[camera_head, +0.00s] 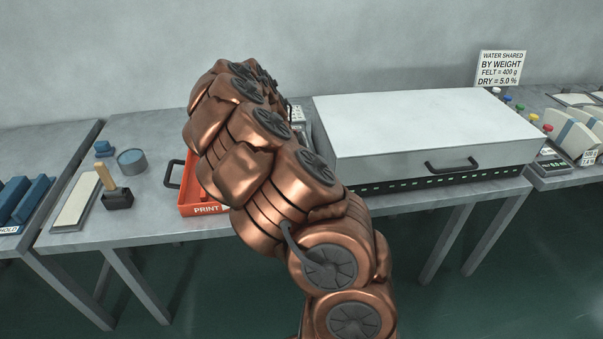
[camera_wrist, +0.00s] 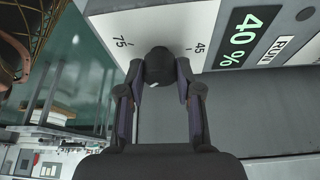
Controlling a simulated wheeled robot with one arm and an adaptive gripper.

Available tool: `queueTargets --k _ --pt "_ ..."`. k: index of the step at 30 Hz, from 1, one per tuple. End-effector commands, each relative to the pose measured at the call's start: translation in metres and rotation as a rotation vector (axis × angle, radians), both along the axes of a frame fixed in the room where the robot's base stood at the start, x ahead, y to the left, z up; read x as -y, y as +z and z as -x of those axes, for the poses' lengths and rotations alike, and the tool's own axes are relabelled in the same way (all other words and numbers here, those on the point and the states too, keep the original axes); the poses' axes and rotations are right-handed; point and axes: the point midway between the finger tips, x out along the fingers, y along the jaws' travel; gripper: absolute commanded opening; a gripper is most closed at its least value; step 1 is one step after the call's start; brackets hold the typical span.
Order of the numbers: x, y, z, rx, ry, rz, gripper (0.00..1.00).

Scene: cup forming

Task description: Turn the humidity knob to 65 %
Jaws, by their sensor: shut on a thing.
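In the wrist view the humidity knob (camera_wrist: 159,66) is a dark round knob on a white panel (camera_wrist: 185,20). The marks 75 and 45 show on the panel on either side of it. A small white mark shows on the knob's near edge. A dark display (camera_wrist: 243,37) to its right reads 40 %. My gripper (camera_wrist: 160,75) is shut on the knob, one finger on each side. In the head view my copper arm hides the gripper, the knob and most of the panel.
A RUN button label (camera_wrist: 278,49) is right of the display. In the head view a red PRINT tray (camera_head: 188,209) is left of my arm. A large white-lidded box (camera_head: 420,115) with a black handle stands to the right. A sign (camera_head: 500,68) stands behind it.

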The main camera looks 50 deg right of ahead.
Motion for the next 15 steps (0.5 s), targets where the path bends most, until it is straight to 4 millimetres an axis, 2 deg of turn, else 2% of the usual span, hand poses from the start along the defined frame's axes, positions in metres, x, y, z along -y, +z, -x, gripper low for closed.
queueTargets --k 10,11,15 --pt "-0.0008 -0.0003 -0.002 0.005 0.001 -0.001 0.0" --pt "-0.0008 -0.0002 -0.0021 0.005 0.001 -0.001 0.38" --pt "-0.0004 -0.0001 -0.0013 0.003 0.001 -0.001 0.52"
